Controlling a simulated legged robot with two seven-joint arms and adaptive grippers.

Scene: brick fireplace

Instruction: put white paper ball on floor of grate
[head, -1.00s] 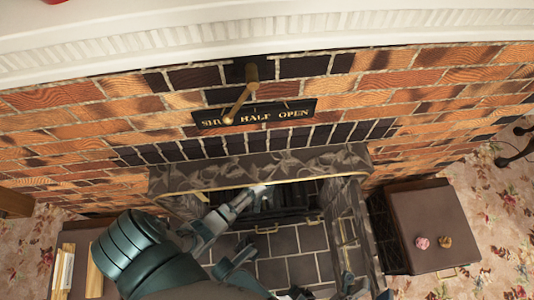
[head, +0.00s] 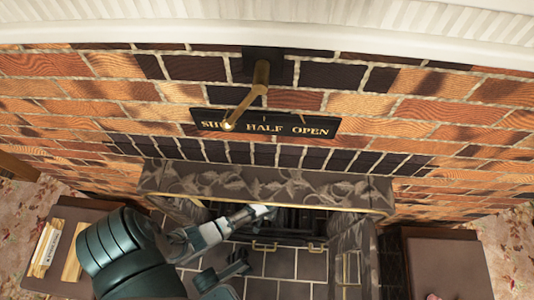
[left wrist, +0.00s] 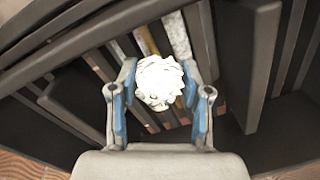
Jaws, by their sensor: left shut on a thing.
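The white crumpled paper ball (left wrist: 160,82) is between the blue-padded fingers of my left gripper (left wrist: 157,88) in the left wrist view. The gripper is shut on it. Dark slats of the grate (left wrist: 203,38) lie beyond and around the ball, with gaps between them. In the head view my left gripper (head: 256,213) reaches into the fireplace opening, under the stone lintel, at the near side of the dark grate (head: 305,219). I cannot tell the ball's height above the grate floor. My right gripper is not clearly in view.
The stone lintel (head: 265,185) is close above my left gripper. An open door (head: 350,250) stands at the right of the tiled hearth (head: 283,264). A brass damper handle (head: 246,97) sticks out above. Brown boxes stand left (head: 88,212) and right (head: 447,265).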

